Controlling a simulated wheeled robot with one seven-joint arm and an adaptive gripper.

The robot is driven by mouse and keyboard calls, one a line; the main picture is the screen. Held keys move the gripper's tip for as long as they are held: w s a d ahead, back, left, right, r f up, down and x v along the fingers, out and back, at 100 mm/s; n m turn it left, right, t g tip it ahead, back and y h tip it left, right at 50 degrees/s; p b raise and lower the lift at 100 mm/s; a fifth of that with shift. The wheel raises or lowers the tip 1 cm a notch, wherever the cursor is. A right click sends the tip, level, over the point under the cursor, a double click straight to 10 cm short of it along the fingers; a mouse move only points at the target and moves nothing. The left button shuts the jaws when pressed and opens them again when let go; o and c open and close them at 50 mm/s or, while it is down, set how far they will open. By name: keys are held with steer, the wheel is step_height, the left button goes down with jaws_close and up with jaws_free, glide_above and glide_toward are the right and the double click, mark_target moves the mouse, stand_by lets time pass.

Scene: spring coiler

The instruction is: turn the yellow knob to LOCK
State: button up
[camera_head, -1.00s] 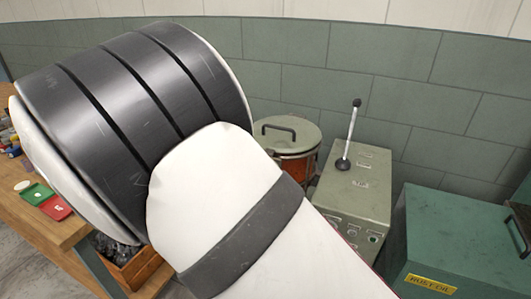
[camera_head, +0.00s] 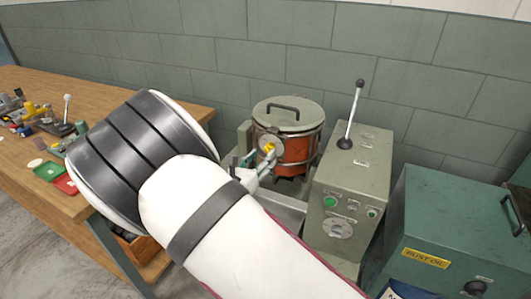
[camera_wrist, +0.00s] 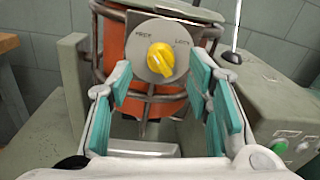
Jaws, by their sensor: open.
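The yellow knob (camera_wrist: 161,60) sits on a round-edged grey plate (camera_wrist: 133,65) on the front of an orange drum (camera_wrist: 111,42). In the wrist view the plate carries a marking at upper left that I cannot read surely and LOCK at upper right. The knob's pointed end is tilted to the lower right. My gripper (camera_wrist: 166,92) is open, its teal-padded fingers apart on either side below the knob, not touching it. In the head view the knob (camera_head: 268,148) shows small beside my gripper (camera_head: 258,163), and my arm covers the area in front.
A grey control box (camera_head: 352,178) with a tall lever (camera_head: 354,112) and buttons stands right of the drum. A green rust oil chest (camera_head: 440,225) is further right. A wooden workbench (camera_head: 25,175) with small parts and trays lies left. A wall stands close behind.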

mark_target(269, 149)
steer(key=shift+x, duration=1.5)
jaws_close()
